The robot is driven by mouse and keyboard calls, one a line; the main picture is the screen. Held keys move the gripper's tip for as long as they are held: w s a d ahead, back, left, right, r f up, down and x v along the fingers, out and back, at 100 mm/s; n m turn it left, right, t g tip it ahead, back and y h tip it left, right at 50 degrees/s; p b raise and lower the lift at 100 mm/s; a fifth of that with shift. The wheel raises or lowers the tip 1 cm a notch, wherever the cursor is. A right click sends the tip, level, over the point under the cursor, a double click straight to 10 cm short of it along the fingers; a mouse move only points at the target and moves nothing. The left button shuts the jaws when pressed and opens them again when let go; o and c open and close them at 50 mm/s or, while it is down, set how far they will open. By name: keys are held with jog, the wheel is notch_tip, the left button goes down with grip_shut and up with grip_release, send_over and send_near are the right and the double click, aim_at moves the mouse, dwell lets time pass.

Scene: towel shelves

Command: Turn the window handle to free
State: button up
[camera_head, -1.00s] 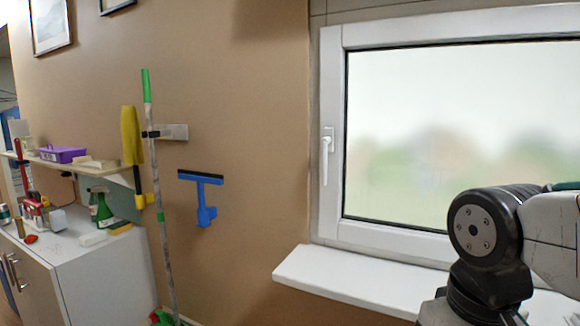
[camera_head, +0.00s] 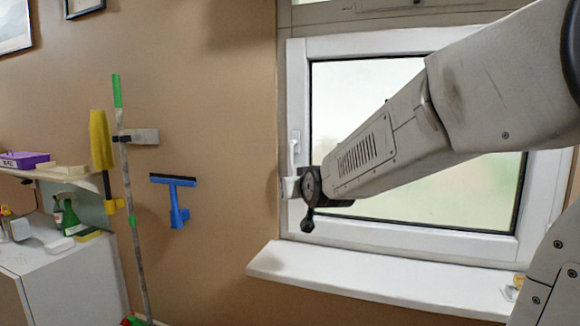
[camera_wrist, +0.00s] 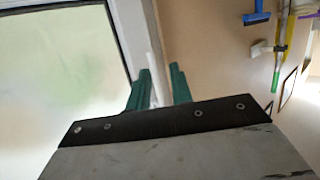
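The white window handle (camera_head: 294,152) is on the left side of the white window frame, its lever upright with the lower part hidden by my wrist in the head view. In the wrist view the handle (camera_wrist: 156,75) reaches down between the two green fingers of my gripper (camera_wrist: 160,88). The fingers are apart, one on each side of it, with a visible gap to the right finger. I cannot tell whether the left finger touches it. The window (camera_head: 345,85) looks closed.
A white sill (camera_head: 350,278) juts out below the window. To the left on the wall hang a blue squeegee (camera_head: 176,200), a long pole (camera_head: 130,200) and a yellow duster (camera_head: 101,140). A cabinet (camera_head: 70,285) stands at far left. The wall beside the handle is clear.

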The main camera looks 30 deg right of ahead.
aim_at(293, 164)
jog(key=w+d+r+t, duration=0.1)
jog(key=w+d, duration=0.1)
jog(key=w, duration=0.1)
jog(key=w+d+r+t+h, duration=0.1)
jog(key=w+d, duration=0.1)
jog(key=w, duration=0.2)
jog(key=w+d+r, duration=0.1)
jog(key=w, duration=0.3)
jog(key=shift+w+d+r+t, duration=0.1)
jog(key=shift+d+r+t, duration=0.1)
jog(key=shift+d+t, duration=0.2)
